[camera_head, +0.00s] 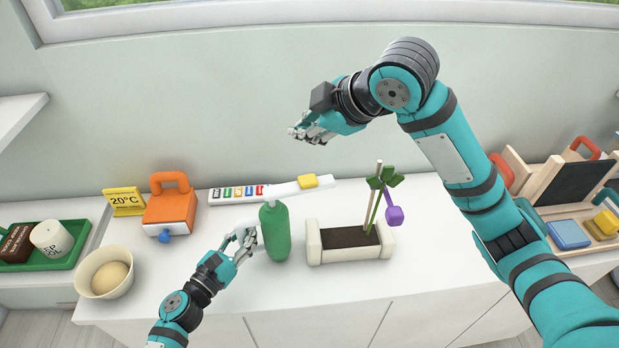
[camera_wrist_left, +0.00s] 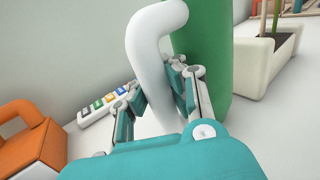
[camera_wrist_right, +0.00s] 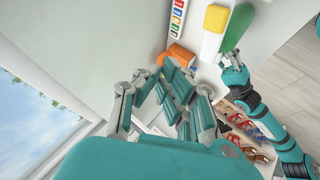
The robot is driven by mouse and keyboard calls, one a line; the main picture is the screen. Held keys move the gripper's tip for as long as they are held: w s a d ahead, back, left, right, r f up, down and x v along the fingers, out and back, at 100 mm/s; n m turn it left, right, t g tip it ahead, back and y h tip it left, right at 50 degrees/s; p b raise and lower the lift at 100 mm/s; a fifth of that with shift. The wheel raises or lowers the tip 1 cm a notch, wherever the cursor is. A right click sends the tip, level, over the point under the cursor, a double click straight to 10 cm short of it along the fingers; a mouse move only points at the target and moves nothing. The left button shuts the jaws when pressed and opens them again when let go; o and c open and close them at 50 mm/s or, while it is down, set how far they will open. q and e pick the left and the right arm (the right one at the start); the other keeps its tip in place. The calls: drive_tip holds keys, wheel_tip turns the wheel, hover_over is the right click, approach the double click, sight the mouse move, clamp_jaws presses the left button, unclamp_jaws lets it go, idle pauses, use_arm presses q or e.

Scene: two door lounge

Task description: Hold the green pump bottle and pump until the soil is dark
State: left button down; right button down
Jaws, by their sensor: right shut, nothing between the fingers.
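The green pump bottle (camera_head: 276,232) stands on the white counter, with a white side handle (camera_wrist_left: 152,50). My left gripper (camera_head: 240,243) is shut around the side handle. The white planter (camera_head: 315,243) stands just right of the bottle. Its soil (camera_head: 345,237) looks dark brown, and a drooping plant with a purple bloom (camera_head: 394,215) grows beside a stake. My right gripper (camera_head: 303,134) is shut and empty, raised above and behind the lever. The right wrist view shows the yellow pad (camera_wrist_right: 217,18) beyond its fingers.
A strip of coloured labels (camera_head: 238,193) lies behind the bottle. An orange can-like object (camera_head: 170,207), a yellow 20°C sign (camera_head: 124,201) and a bowl with a round bun (camera_head: 106,274) are at left. A wooden board and coloured blocks (camera_head: 568,234) are at right.

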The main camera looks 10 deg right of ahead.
sight(303, 179)
drive_tip(key=shift+f, duration=4.35)
drive_tip(key=shift+f, duration=0.1)
drive_tip(key=shift+f, duration=0.3)
drive_tip(key=shift+d+f, duration=0.1)
drive_tip(key=shift+f, duration=1.3)
drive_tip(key=shift+r, duration=1.8)
drive_tip(key=shift+r, duration=0.1)
drive_tip(key=shift+r, duration=2.45)
